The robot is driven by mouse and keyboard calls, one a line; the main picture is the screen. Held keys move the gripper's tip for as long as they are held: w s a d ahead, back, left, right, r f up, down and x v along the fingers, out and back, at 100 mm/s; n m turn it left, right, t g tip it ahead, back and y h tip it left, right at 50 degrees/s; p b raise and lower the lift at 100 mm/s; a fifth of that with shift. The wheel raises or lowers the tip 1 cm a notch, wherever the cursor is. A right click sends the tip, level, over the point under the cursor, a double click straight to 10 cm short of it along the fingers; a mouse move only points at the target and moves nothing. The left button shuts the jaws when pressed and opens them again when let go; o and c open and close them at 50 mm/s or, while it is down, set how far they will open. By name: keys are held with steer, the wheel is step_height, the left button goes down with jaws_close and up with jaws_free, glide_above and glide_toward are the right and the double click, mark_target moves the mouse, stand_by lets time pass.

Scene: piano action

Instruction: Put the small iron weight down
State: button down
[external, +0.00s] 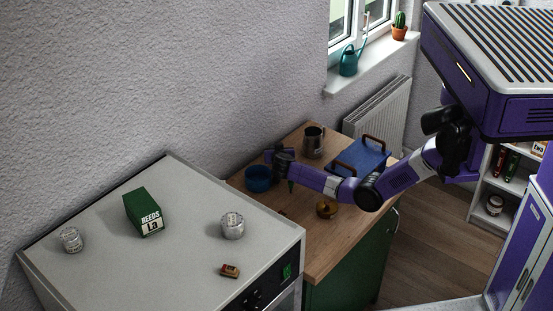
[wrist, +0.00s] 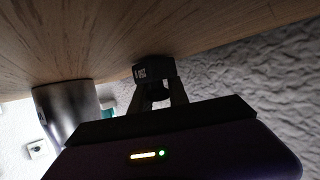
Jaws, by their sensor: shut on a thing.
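The small iron weight (wrist: 153,69) is a dark block with pale marks on its face, in the upper middle of the wrist view. My gripper (wrist: 158,86) is shut on it, one finger on each side. The wooden counter top (wrist: 60,40) fills the upper part of that view, which looks upside down. The weight is at or very close to the wood; I cannot tell if it touches. In the external view my gripper (external: 279,157) is low over the back of the wooden counter (external: 325,248), and the weight cannot be made out there.
A metal mug (external: 313,142) stands just right of my gripper, also in the wrist view (wrist: 66,108). A blue bowl (external: 258,178) is close at left. The counter front looks mostly clear.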

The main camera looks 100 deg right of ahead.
steer(key=shift+f, duration=0.15)
steer(key=c, duration=1.3)
jaws_free()
steer(key=shift+o, duration=0.2)
steer(key=shift+r, duration=0.25)
steer(key=shift+a, duration=0.3)
steer(key=b+v, duration=0.1)
steer(key=v, duration=1)
steer(key=shift+a, duration=0.2)
